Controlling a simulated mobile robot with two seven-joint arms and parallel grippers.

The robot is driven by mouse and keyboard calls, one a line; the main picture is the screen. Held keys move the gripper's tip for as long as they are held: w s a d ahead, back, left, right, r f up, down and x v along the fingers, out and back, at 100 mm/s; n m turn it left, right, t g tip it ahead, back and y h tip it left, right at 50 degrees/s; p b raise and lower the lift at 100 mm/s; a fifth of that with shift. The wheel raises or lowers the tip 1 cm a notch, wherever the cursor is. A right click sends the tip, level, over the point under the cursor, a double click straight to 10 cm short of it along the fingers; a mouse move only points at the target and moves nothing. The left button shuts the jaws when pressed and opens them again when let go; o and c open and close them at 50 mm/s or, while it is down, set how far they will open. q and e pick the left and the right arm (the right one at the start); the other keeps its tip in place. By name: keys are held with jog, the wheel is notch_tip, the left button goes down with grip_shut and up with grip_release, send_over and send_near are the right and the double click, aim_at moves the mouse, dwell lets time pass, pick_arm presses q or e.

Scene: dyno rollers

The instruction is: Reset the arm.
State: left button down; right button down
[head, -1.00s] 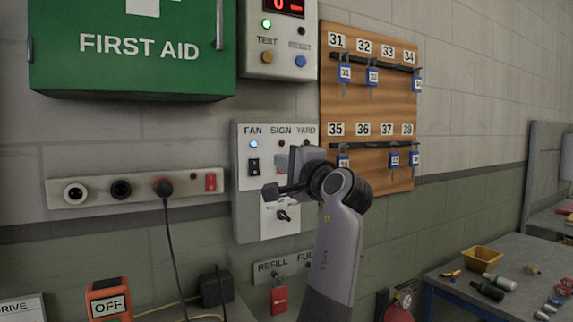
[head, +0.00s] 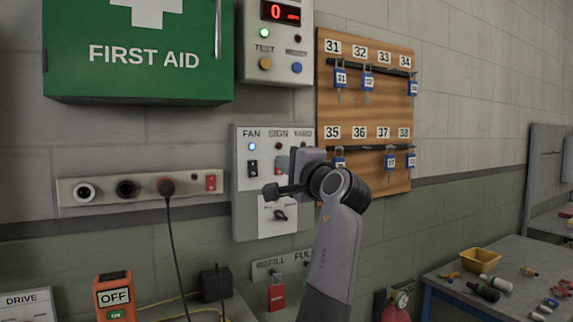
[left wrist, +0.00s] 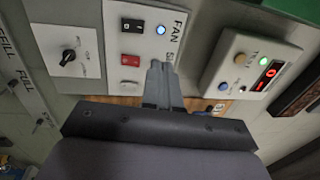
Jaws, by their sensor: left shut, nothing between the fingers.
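My left gripper (head: 283,163) is in front of the grey switch panel (head: 245,216) and covers part of its right side. In the left wrist view its fingers (left wrist: 156,68) are together, with nothing between them, by the SIGN label. I cannot tell whether they touch the panel. The panel has a black FAN switch (head: 253,167) with a lit blue lamp, a red SIGN switch (left wrist: 130,60) and a black rotary knob (head: 280,215). My right gripper is not in view.
A green first aid box (head: 140,75) and a counter box (head: 278,43) reading 0 hang above. A key board (head: 365,110) is close on the right, behind my wrist. A socket strip (head: 105,188) is left. A cluttered workbench (head: 450,305) stands at the lower right.

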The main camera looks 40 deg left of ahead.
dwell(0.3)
